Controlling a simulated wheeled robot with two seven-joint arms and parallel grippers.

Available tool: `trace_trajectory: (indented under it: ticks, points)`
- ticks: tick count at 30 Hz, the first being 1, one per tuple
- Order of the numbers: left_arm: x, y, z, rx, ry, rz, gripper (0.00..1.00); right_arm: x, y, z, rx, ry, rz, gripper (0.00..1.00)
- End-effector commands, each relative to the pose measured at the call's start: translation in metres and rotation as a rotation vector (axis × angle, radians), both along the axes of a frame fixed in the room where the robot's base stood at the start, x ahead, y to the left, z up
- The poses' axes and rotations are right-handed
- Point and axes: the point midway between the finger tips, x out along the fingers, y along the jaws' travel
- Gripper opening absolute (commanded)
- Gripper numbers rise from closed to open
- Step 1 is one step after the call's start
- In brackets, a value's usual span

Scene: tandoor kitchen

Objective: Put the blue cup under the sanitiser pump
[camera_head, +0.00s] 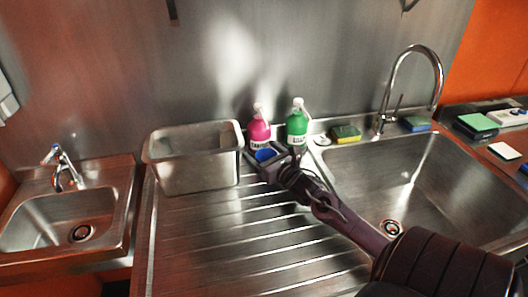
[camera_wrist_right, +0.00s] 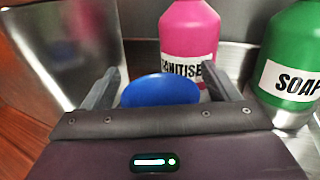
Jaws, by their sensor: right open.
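The blue cup (camera_head: 265,155) stands on the drainboard just in front of the pink sanitiser bottle (camera_head: 259,132), which has a pale pump head (camera_head: 258,107). My right gripper (camera_head: 268,160) is open, with a finger on each side of the cup. In the right wrist view, the cup (camera_wrist_right: 160,90) shows as a blue round shape between the two spread fingers, with the bottle labelled "SANITISE" (camera_wrist_right: 190,35) right behind it. The pump head is out of that view. Whether the cup lies right below the nozzle cannot be told. My left gripper is not in view.
A green soap bottle (camera_head: 297,127) stands close to the right of the sanitiser. A steel tub (camera_head: 195,180) is to the left. A large sink (camera_head: 430,185) and sponges (camera_head: 345,134) are on the right. The front of the ridged drainboard (camera_head: 220,235) is clear.

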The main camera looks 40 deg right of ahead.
Motion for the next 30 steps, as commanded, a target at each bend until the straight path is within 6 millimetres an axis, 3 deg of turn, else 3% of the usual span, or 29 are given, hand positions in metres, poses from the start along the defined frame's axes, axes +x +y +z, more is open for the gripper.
trace_trajectory:
  ticks: [5, 21, 30]
  points:
    - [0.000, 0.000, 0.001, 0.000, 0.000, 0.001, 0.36, -0.006, 0.001, 0.001, 0.000, 0.002, 0.001, 0.82]
    - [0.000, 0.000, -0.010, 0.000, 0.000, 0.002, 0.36, -0.094, 0.010, 0.001, 0.000, 0.004, 0.000, 0.82]
    - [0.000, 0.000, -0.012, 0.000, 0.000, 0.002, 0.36, -0.118, 0.012, 0.003, 0.000, 0.000, -0.001, 0.82]
